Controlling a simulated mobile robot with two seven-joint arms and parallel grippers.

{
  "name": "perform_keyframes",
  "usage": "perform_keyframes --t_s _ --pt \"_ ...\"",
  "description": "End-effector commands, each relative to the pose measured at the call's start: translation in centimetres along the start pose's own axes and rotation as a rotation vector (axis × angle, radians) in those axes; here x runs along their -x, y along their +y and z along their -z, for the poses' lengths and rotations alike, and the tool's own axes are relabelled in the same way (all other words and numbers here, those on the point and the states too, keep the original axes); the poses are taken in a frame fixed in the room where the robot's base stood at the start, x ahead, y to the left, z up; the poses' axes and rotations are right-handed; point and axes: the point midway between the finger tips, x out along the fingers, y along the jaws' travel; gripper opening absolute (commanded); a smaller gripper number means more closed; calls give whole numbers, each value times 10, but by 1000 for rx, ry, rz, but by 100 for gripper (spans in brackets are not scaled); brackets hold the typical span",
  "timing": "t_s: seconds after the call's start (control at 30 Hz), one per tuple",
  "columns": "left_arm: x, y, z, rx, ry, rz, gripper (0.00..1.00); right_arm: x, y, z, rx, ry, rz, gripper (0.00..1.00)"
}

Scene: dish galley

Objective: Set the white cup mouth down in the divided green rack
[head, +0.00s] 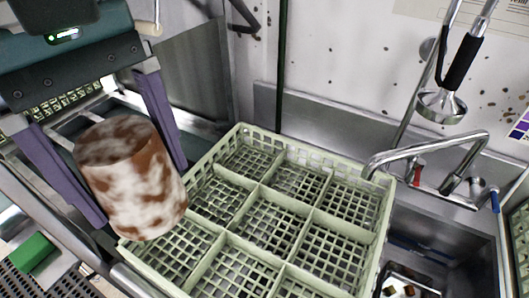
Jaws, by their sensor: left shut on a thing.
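The white cup (145,195), heavily mottled with brown stains, is between the two purple fingers of my left gripper (139,193) at the left of the head view. The gripper is shut on it. My right gripper is not in view.
A sink (440,225) with a curved faucet (430,143) lies right of the rack, the spout reaching near the rack's right corner. A spray head (442,105) hangs above. A green block (30,252) is at lower left. Another green rack (522,235) shows at the right edge.

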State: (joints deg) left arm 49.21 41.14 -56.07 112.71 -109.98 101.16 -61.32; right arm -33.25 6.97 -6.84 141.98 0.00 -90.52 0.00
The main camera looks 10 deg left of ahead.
Motion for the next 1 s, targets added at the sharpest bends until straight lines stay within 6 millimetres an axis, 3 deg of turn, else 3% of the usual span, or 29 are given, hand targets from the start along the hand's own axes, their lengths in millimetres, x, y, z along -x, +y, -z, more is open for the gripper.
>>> perform_keyframes --t_s 0.03,0.5,0.7,0.87,1.0 --pt "-36 7 5 102 0 -16 31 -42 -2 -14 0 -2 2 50" --pt "-156 58 17 1153 0 -146 31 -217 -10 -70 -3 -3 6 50" --pt "-180 69 17 1448 1 -181 31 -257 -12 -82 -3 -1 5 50" --pt "-186 72 18 1552 2 -190 31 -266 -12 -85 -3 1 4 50" --pt "-209 70 19 1570 5 -184 31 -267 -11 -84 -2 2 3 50"
